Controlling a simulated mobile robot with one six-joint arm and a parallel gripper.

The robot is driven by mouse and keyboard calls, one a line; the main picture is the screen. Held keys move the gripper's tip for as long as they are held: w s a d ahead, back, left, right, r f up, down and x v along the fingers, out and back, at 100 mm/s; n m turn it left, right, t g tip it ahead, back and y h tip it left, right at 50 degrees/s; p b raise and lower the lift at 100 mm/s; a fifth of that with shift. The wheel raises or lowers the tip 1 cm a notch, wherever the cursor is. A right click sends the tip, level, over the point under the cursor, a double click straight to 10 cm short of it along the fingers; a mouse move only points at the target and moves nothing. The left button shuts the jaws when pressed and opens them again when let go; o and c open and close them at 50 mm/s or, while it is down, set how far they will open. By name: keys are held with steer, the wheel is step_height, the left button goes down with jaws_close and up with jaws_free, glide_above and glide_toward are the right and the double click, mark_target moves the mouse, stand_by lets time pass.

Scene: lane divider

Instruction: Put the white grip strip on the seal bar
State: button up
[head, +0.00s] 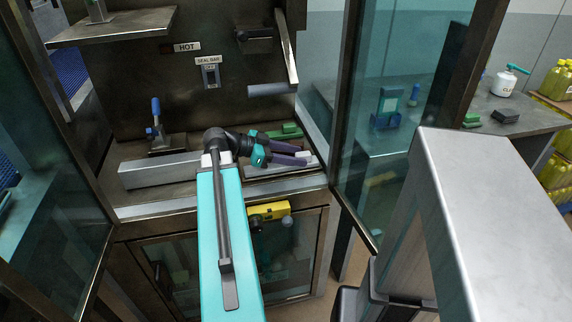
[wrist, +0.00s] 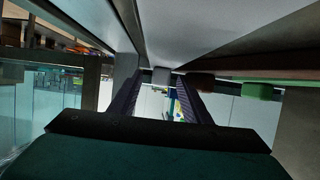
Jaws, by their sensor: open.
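My gripper (head: 303,154) reaches into the open cabinet, its two dark purple fingers apart and pointing right. A small white piece (head: 304,154), which looks like the white grip strip, shows at the fingertips. In the wrist view a pale block (wrist: 161,76) sits between the open fingertips (wrist: 160,80); whether they touch it I cannot tell. A long silver bar (head: 150,175), likely the seal bar, lies along the front of the cabinet floor, partly hidden by my arm. A "SEAL BAR" label (head: 208,60) is on the back panel.
Green strips (head: 285,132) lie behind the fingers. The wrist view shows a brown block (wrist: 200,80) and a green block (wrist: 258,91) beside the pale one. A blue-handled clamp (head: 155,118) stands at left. Open glass doors flank the cabinet.

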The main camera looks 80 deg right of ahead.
stand_by(0.6)
jaws_close()
steer(key=shift+r, duration=0.1)
